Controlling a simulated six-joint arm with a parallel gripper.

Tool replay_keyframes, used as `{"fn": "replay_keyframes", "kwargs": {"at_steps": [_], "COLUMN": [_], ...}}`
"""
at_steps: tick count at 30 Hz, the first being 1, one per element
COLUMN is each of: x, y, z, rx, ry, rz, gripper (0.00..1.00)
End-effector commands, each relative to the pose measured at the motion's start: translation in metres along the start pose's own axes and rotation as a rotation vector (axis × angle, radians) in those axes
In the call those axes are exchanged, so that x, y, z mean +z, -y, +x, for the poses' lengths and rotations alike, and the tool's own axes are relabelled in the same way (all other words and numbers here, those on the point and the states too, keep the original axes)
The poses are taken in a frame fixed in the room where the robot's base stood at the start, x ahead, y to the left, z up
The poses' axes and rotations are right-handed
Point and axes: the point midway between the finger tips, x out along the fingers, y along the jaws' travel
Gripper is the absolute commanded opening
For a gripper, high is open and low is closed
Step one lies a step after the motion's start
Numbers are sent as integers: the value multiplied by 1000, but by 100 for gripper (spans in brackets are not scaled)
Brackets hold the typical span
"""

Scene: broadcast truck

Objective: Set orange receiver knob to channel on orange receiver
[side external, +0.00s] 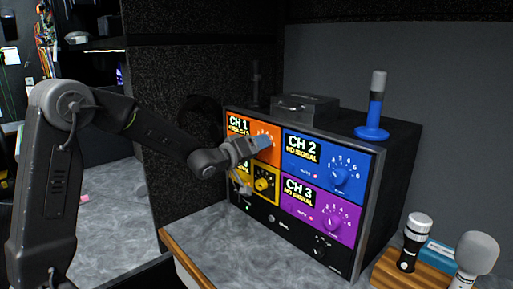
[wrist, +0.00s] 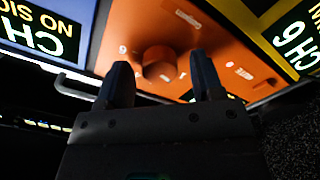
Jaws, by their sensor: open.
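The orange receiver (side external: 273,154) is the upper left panel of the rack unit, with a lit CH 1 display (side external: 238,123). In the wrist view the orange panel (wrist: 215,50) fills the upper middle, with its round orange knob (wrist: 158,62) and small white marks around it. My gripper (side external: 264,142) is in front of this panel in the side view and hides the knob there. In the wrist view my gripper (wrist: 163,72) is open, with one finger on each side of the knob. I cannot tell whether the fingers touch it. The knob's pointer is not clear.
Blue (side external: 348,165), purple (side external: 325,213) and yellow (side external: 265,183) panels with their own knobs sit close around the orange one. A blue-based microphone (side external: 374,110) and a grey box (side external: 305,108) stand on top. More microphones (side external: 413,240) stand at the right. The front left counter (side external: 190,245) is clear.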

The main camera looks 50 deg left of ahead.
Motion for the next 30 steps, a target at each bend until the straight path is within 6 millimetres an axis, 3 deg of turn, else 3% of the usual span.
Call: {"fn": "replay_keyframes", "kwargs": {"at_steps": [5, 21, 30], "x": [0, 0, 0], "y": [0, 0, 0], "z": [0, 0, 0], "rx": [0, 0, 0], "ry": [0, 0, 0], "rz": [0, 0, 42], "gripper": [61, 12, 12]}}
